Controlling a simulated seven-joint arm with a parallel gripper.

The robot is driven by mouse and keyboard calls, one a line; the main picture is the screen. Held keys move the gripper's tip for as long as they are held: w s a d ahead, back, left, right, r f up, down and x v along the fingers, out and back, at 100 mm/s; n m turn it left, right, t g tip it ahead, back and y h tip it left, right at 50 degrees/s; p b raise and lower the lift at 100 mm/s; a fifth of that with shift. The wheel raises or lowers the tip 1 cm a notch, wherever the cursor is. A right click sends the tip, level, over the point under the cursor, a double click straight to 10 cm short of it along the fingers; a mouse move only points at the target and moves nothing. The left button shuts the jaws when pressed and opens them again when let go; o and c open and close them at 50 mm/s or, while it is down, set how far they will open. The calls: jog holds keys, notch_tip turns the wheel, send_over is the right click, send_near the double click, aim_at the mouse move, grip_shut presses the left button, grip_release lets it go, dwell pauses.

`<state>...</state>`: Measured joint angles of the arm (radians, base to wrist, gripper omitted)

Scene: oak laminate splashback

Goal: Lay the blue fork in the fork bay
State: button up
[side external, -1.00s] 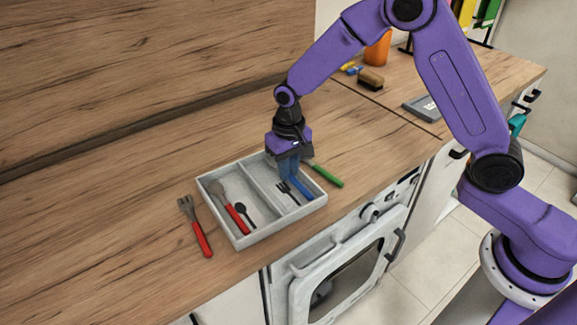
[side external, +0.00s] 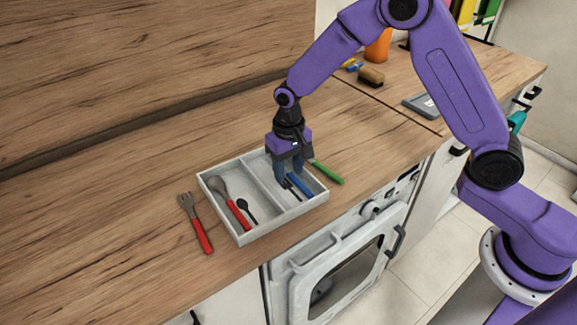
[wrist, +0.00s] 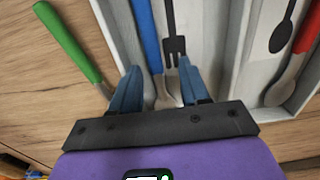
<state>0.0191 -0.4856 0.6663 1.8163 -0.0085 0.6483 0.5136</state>
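The grey two-bay tray (side external: 285,220) stands on the counter. The blue fork (side external: 301,185) lies in its right bay in the side view, beside a small black fork (wrist: 175,38). In the wrist view the blue fork's handle (wrist: 147,35) points away from me, and its metal head is partly hidden by my gripper. My gripper (side external: 291,177) is low over that bay. Its fingers stand apart on either side of the blue fork's metal neck, with gaps showing in the wrist view (wrist: 159,70).
The other bay holds a red-handled spoon (side external: 231,205) and a small black spoon (side external: 247,212). A red-handled fork (side external: 196,224) lies left of the tray. A green-handled utensil (side external: 327,173) lies just right of it. Counter behind the tray is clear.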

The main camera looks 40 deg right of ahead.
jog(key=shift+r, duration=0.1)
notch_tip(320, 180, up, 17)
jog(key=shift+r, duration=0.15)
dwell(0.5)
jog(key=shift+s, duration=0.15)
jog(key=s+d+f+n, duration=0.1)
jog(key=s+d+n, duration=0.3)
jog(key=s, duration=0.6)
jog(key=s+d+f+n, duration=0.1)
jog(key=s+d+n, duration=0.3)
jog(key=s, duration=0.7)
jog(key=s+d+f+n, duration=0.2)
jog(key=s+n, duration=0.3)
jog(key=s, duration=0.5)
jog(key=shift+s+d, duration=0.25)
jog(key=shift+d, duration=0.65)
